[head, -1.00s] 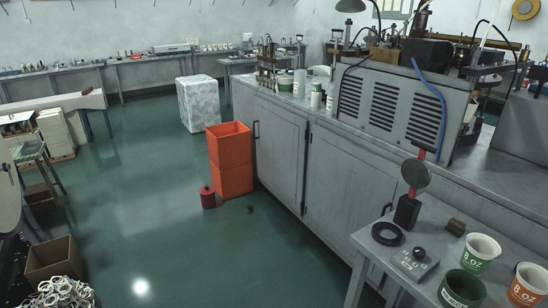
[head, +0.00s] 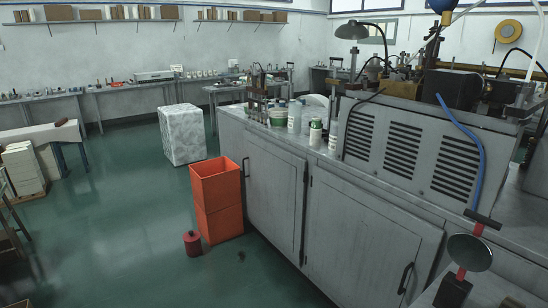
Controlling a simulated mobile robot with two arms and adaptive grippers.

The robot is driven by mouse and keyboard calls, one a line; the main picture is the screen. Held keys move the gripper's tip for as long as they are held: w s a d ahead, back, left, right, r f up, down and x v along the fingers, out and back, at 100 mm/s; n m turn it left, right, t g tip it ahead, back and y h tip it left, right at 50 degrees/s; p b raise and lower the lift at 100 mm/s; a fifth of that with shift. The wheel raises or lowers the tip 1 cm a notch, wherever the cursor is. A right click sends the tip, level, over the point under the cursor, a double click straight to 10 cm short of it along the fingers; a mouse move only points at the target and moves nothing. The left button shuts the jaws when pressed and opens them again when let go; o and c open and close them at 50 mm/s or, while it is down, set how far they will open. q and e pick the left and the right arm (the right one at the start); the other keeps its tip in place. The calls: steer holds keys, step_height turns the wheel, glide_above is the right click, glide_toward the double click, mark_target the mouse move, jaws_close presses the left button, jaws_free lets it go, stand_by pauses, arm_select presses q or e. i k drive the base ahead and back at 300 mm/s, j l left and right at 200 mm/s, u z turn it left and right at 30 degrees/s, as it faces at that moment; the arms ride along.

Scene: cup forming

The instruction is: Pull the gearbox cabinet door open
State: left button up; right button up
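The grey cabinet (head: 235,130) stands right of centre, under the machine with louvred vents. Its left door (head: 275,180) has a dark vertical handle (head: 246,167) near its left edge. Its right door (head: 365,235) has a dark handle (head: 405,278) near its right edge, low in the picture. Both doors look closed and flush with the front. I cannot tell from the picture which door is the gearbox one. Neither of my grippers is in view.
A round mirror on a stand (head: 469,252) is at lower right. A white block (head: 181,133) stands farther back. Green floor (head: 120,230) is open at left.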

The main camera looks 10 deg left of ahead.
mark_target(275, 177)
steer(key=i+j+u, duration=0.3)
steer(key=i, duration=0.7)
steer(key=i+u, duration=0.25)
steer(key=i, duration=0.8)
